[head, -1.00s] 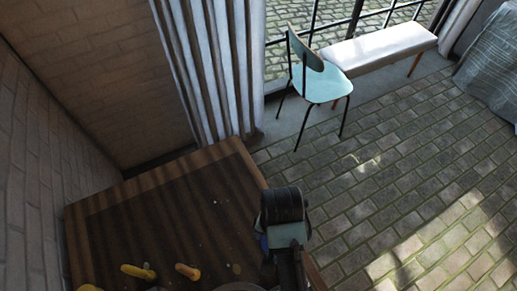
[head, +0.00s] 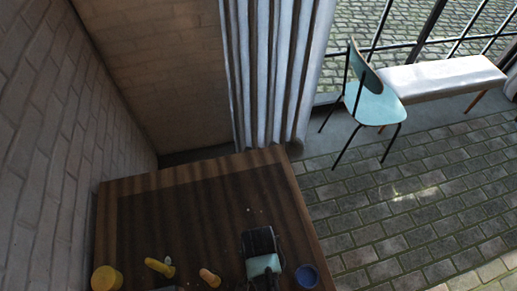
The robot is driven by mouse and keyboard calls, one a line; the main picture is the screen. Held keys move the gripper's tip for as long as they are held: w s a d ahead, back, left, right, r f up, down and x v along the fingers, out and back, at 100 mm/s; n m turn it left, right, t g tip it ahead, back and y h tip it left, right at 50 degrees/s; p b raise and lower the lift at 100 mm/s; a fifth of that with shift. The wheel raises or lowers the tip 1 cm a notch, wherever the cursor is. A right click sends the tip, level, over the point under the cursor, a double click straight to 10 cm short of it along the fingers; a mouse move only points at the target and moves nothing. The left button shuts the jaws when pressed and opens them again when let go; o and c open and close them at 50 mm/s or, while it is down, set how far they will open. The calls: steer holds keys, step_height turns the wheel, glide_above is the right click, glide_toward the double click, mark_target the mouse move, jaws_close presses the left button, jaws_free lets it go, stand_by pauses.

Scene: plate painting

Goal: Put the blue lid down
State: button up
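A round blue piece (head: 307,276), which looks like the blue lid, shows at the bottom of the head view, near the right edge of the wooden table (head: 140,187). I cannot tell whether it rests on the table or is held above it. A black and teal part of my arm (head: 259,245) is just left of it, over the table. My gripper's fingers do not show; they are hidden or below the picture.
A yellow round pot (head: 105,279), a yellow piece (head: 158,267) and an orange piece (head: 210,277) are on the table's near part. The table's far part is clear. A brick wall borders the left. A chair (head: 372,104) and bench (head: 441,78) stand beyond on the paved floor.

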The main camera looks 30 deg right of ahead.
steer(key=shift+f, duration=0.55)
steer(key=shift+f, duration=0.25)
steer(key=o, duration=1.1)
steer(key=shift+r, duration=0.1)
step_height(320, 180, up, 12)
steer(key=shift+r+p, duration=0.2)
steer(key=shift+p, duration=0.1)
